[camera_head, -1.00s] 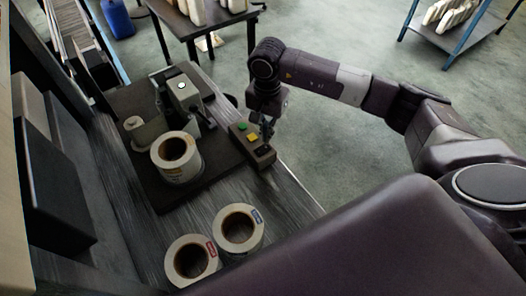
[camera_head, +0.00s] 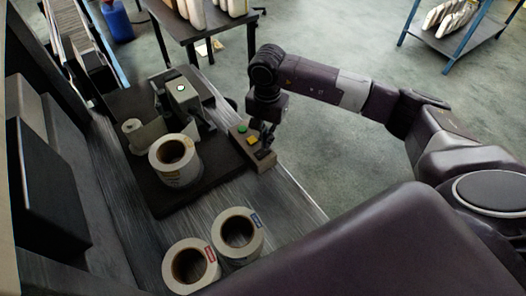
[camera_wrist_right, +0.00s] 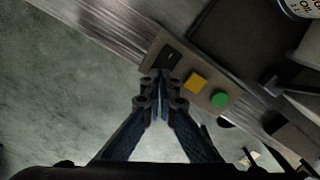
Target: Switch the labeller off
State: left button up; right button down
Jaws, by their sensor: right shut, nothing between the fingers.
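The labeller (camera_head: 186,92) stands on a dark plate on the bench in the head view. Its control box (camera_head: 237,137) is at the plate's right edge, with a green button (camera_head: 242,129), a yellow button (camera_head: 253,140) and a black switch. In the right wrist view the black switch (camera_wrist_right: 172,56) is at the box's end, beside the yellow button (camera_wrist_right: 196,81) and green button (camera_wrist_right: 220,99). My right gripper (camera_wrist_right: 160,76) is shut and empty, its fingertips at the switch end of the box. I cannot tell whether they touch the switch. My left gripper is not in view.
A label roll (camera_head: 175,161) sits on the labeller's plate. Two more rolls, one with a blue tag (camera_head: 238,233) and one with a red tag (camera_head: 190,264), stand on the bench nearer me. Open floor (camera_head: 330,150) lies right of the bench edge.

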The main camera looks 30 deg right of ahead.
aim_at(266, 150)
jog(key=shift+f+b, duration=1.1)
jog(key=shift+f, duration=0.05)
dwell(0.9)
jog(key=shift+r, duration=0.1)
jog(key=shift+r+p, duration=1.6)
jog(key=shift+r, duration=1.9)
jog(key=shift+f, duration=0.1)
